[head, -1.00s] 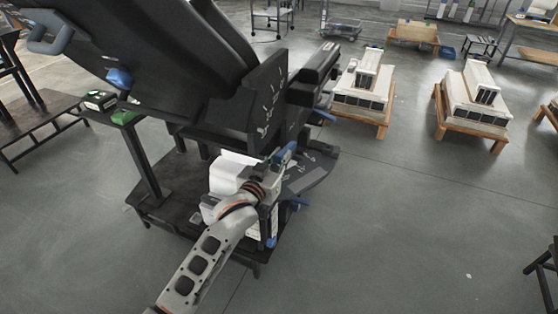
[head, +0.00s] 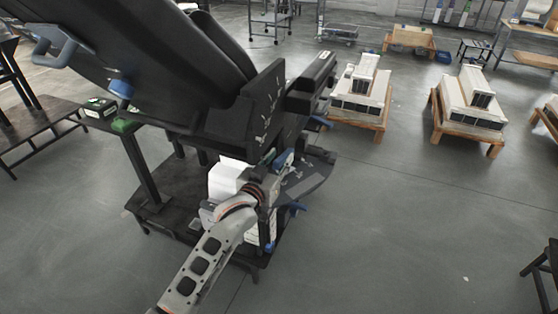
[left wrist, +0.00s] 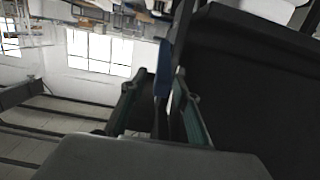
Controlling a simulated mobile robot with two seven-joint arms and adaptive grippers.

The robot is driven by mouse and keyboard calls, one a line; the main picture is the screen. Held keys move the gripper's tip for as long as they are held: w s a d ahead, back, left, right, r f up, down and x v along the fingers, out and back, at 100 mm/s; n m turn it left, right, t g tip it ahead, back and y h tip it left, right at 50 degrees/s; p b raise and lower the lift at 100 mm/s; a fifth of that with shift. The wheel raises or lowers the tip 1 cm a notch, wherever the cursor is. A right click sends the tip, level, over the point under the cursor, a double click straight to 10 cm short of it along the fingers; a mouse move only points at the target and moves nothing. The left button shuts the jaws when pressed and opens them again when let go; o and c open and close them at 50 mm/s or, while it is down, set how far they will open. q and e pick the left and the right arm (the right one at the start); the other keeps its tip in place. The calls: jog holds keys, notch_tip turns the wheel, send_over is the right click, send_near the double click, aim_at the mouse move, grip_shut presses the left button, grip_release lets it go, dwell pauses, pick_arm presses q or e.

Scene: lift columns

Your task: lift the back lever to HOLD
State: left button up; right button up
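A large black reclining seat or bench (head: 160,60) on a dark base fills the left and middle of the head view. A blue lever (head: 283,158) sits at its lower side, below a black plate with white markings. My left gripper (head: 272,168) is at this lever, largely hidden by its own wrist. In the left wrist view, a blue lever (left wrist: 163,70) stands between the two teal-padded fingers of my left gripper (left wrist: 162,82). The fingers look apart, with a gap beside the lever; contact is unclear. My right gripper is out of view.
Another blue lever (head: 296,207) is just below, and a blue-handled part (head: 120,88) is at the left. White stacked units on wooden pallets (head: 360,95) stand behind at the right. The grey floor (head: 400,220) at right is mostly clear.

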pick_arm(q)
jog(key=shift+s+a+f, duration=0.1)
jog(key=shift+s+f, duration=0.15)
jog(key=v, duration=1.1)
jog(key=shift+s+r, duration=0.25)
jog(key=shift+r, duration=0.05)
jog(key=shift+a, duration=0.1)
